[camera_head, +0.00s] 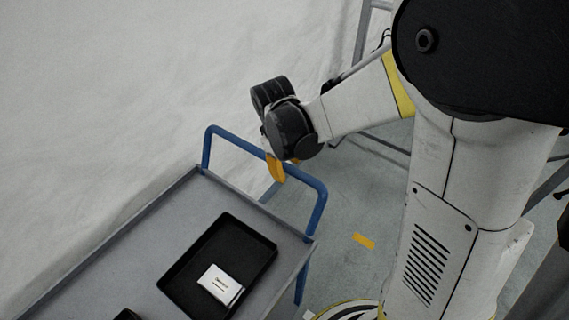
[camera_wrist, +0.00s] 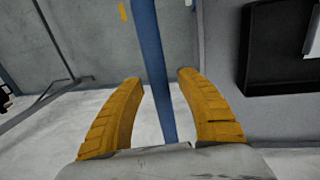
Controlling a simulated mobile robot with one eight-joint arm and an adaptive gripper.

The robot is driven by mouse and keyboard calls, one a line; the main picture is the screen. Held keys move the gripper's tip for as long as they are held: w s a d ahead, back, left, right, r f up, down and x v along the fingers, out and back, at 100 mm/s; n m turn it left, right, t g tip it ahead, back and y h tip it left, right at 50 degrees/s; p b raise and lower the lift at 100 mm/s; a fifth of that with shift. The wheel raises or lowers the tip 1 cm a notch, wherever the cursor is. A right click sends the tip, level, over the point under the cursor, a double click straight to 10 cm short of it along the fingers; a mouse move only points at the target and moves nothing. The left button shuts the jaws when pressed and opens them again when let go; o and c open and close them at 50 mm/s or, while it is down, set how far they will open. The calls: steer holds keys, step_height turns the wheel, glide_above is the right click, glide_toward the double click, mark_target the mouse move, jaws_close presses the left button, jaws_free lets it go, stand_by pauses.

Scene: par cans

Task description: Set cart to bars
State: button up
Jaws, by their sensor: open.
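The grey cart (camera_head: 140,240) stands at the lower left in the head view, with a blue tubular handle (camera_head: 235,145) at its far end. My gripper (camera_head: 275,172) is at this handle, its yellow fingers pointing down by the top bar. In the wrist view my gripper (camera_wrist: 158,77) is open, and the blue handle (camera_wrist: 152,60) runs between its two fingers. I cannot tell whether the fingers touch the bar. Grey metal bars (camera_head: 362,32) of a frame stand behind my arm, partly hidden by it.
A black tray (camera_head: 180,272) with a white box (camera_head: 220,286) lies on the cart. A dark object (camera_head: 127,315) is cut off at the bottom edge. A white draped surface (camera_head: 120,80) fills the left. The grey floor has a yellow mark (camera_head: 364,241).

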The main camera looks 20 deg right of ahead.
steer(key=shift+f, duration=0.1)
jaws_close()
steer(key=shift+w+d, duration=0.1)
steer(key=shift+d, duration=0.05)
